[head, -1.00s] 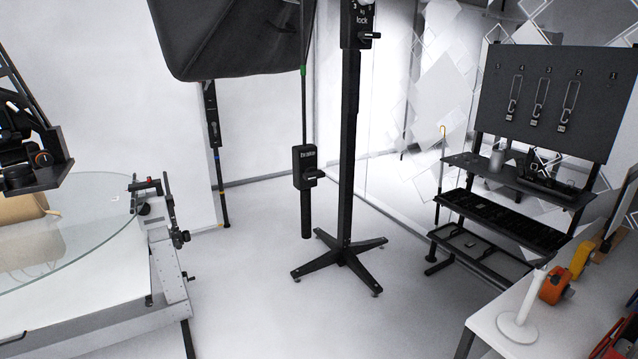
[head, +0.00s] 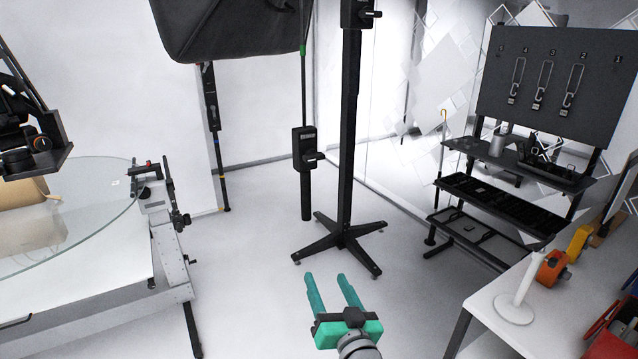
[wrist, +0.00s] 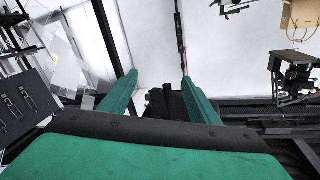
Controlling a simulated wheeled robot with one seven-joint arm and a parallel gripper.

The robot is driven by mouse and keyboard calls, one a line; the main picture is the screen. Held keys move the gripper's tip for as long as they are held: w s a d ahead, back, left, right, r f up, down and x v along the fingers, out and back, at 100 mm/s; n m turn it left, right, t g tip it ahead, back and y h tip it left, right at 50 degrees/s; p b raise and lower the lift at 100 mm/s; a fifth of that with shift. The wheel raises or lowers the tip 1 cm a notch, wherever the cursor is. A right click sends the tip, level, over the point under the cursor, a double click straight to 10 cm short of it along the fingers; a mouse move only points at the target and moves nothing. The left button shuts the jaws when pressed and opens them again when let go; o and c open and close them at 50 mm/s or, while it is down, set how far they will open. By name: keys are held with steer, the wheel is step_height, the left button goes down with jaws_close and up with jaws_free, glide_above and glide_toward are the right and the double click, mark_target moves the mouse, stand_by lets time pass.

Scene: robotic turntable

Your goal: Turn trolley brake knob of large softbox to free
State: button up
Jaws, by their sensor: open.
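The large black softbox (head: 232,25) hangs at the top of the head view. A black box with a small side knob (head: 306,148) hangs below it on a thin pole; its label is too small to read. A second black box with a side lever (head: 357,14) sits high on the black stand (head: 348,130), cut by the top edge. I cannot tell which knob is the trolley brake. My green gripper (head: 326,278) is open and empty, low in the picture, apart from both boxes. In the wrist view its fingers (wrist: 159,78) frame an unclear dark shape.
A round glass turntable (head: 75,210) stands at left. A black rack (head: 500,190) with a hook board stands at right. A white table (head: 490,315) with a white holder and orange tools is at lower right. The floor around the stand's cross-shaped foot (head: 340,243) is clear.

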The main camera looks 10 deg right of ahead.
step_height(320, 180, up, 13)
steer(key=w+d+n+y, duration=0.2)
steer(key=n, duration=0.1)
steer(key=n+y, duration=0.2)
steer(key=n, duration=0.1)
glide_toward(317, 157)
steer(key=shift+g, duration=0.4)
steer(key=x, duration=0.9)
steer(key=shift+r, duration=0.4)
steer(key=c, duration=1.1)
